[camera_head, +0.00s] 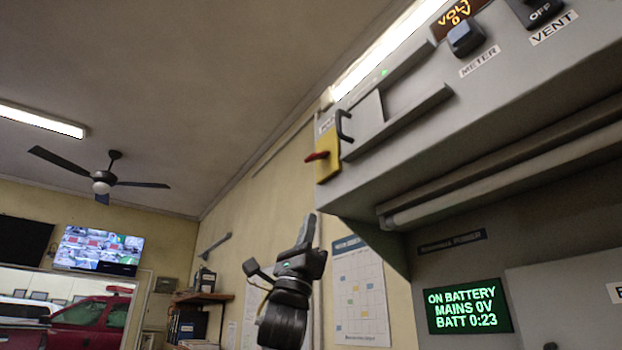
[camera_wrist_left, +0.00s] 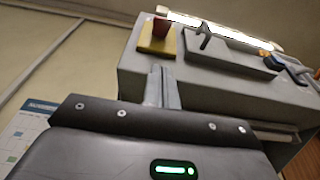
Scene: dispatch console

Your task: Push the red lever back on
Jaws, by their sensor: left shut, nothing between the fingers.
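The red lever (camera_head: 316,156) sticks out to the left from a yellow plate (camera_head: 328,153) at the left end of the grey overhead console. In the left wrist view the red lever (camera_wrist_left: 160,26) stands on its yellow plate (camera_wrist_left: 157,40) just beyond the fingertips. My left gripper (camera_head: 309,222) points up, below the lever and apart from it. Its fingers are together and empty; they also show in the left wrist view (camera_wrist_left: 162,72). My right gripper is in neither view.
The grey console (camera_head: 400,150) has a black handle (camera_head: 343,127) beside the yellow plate, plus METER (camera_head: 466,38) and VENT (camera_head: 530,12) switches. A green screen (camera_head: 468,306) reads ON BATTERY, MAINS 0V. A wall calendar (camera_head: 359,295) hangs behind. Open air lies left of the lever.

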